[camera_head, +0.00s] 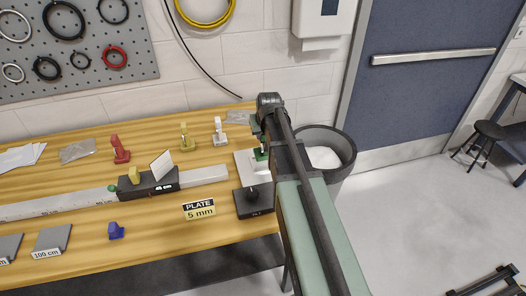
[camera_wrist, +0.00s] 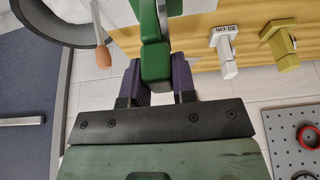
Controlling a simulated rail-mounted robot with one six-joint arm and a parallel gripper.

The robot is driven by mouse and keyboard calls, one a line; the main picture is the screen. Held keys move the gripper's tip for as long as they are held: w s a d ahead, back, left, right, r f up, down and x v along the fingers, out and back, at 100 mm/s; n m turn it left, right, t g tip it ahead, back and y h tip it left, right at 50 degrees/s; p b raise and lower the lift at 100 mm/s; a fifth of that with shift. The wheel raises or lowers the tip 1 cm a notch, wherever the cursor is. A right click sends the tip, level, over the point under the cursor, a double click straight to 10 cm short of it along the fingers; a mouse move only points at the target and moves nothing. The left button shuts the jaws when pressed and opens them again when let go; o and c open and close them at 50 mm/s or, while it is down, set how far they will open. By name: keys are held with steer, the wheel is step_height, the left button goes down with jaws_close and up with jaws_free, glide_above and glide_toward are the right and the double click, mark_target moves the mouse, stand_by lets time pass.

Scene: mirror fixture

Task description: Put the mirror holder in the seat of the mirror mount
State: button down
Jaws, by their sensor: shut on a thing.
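My gripper (camera_wrist: 157,80), with purple fingers, is shut on a green holder (camera_wrist: 155,58) seen in the wrist view. The green holder also shows in the head view (camera_head: 261,154), partly hidden behind my arm, above the right end of the bench. A dark block labelled 45 cm (camera_head: 163,185) sits on the rail, with a tilted pale plate (camera_head: 161,166) and a yellow piece on it. A black block (camera_head: 254,201) with a thin upright stands at the bench's right end. I cannot tell which block is the mirror mount; its seat is not clear.
Red (camera_head: 120,149), yellow (camera_head: 186,137) and white (camera_head: 219,131) holders stand at the back of the bench. A blue piece (camera_head: 115,231) lies in front. A PLATE 5 mm card (camera_head: 199,209) lies near the black block. A grey bin (camera_head: 343,151) stands right of the bench.

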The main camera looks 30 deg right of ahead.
mark_target(263, 140)
step_height(263, 140, down, 5)
steer(key=b, duration=0.4)
steer(key=shift+r, duration=0.55)
steer(key=shift+f, duration=0.25)
steer(key=c, duration=0.9)
jaws_free()
steer(key=shift+r, duration=0.1)
steer(key=shift+r, duration=0.1)
steer(key=shift+s+r+p, duration=0.1)
steer(key=shift+r+p, duration=0.25)
steer(key=d+p+v, duration=0.1)
steer(key=p+v, duration=1)
steer(key=v, duration=0.1)
steer(key=s+a+g, duration=0.1)
steer(key=s+a, duration=0.4)
steer(key=a, duration=0.1)
steer(key=s+a+f+n+g, duration=0.1)
steer(key=s+a+g, duration=0.1)
steer(key=s+a, duration=0.3)
steer(key=s+a+f+n+g, duration=0.1)
steer(key=s+a, duration=0.5)
steer(key=a, duration=0.2)
steer(key=shift+s+a+y+b, duration=0.1)
steer(key=shift+a+y+b, duration=0.05)
steer(key=shift+y+b, duration=0.2)
